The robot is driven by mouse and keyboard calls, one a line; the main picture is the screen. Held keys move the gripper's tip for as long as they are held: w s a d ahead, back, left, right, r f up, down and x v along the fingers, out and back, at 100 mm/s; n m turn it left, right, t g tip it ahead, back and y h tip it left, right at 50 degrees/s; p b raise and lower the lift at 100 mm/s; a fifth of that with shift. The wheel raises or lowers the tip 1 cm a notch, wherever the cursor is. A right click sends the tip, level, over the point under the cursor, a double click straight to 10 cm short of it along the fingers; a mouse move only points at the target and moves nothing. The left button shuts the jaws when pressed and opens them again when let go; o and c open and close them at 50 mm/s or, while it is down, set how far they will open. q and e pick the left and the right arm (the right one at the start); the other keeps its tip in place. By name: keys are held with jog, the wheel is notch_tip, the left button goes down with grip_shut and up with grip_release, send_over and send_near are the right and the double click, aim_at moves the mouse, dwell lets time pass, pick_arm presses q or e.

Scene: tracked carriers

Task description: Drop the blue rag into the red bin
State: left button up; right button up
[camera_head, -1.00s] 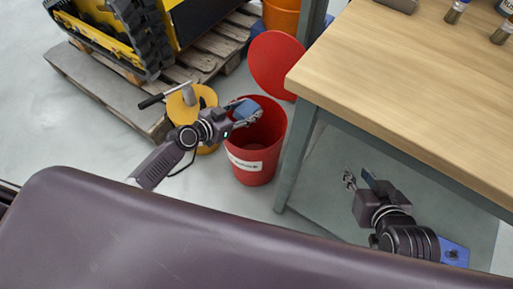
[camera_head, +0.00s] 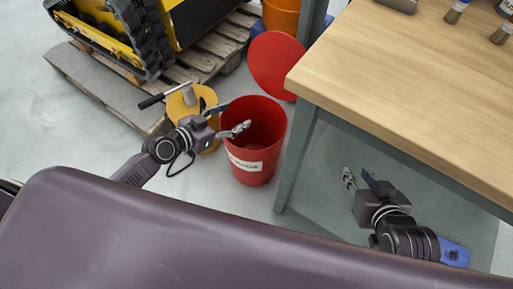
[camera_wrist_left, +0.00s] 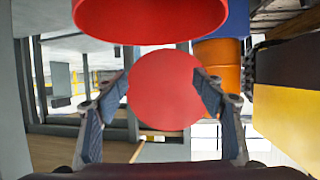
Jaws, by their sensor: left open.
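The red bin (camera_head: 271,150) stands on the floor left of the workbench leg, and its rim shows upside down in the left wrist view (camera_wrist_left: 150,22). Its round red lid (camera_head: 272,66) is tipped open behind it. My left gripper (camera_head: 236,118) is at the left side of the bin's mouth, open, with nothing between its fingers. The blue rag is not visible in any current view; part of the bin's inside is hidden from the head camera. My right gripper (camera_head: 357,175) is open and empty, low beside the workbench.
A wooden workbench (camera_head: 400,75) stands close to the right of the bin. A yellow container (camera_head: 184,104) is just left of it, behind my left arm. A pallet (camera_head: 100,92) with a yellow tracked machine (camera_head: 118,35) is at the back left. An orange bin (camera_head: 282,17) stands farther back.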

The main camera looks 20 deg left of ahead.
pick_arm(q)
jog(key=v, duration=0.5)
dwell(0.3)
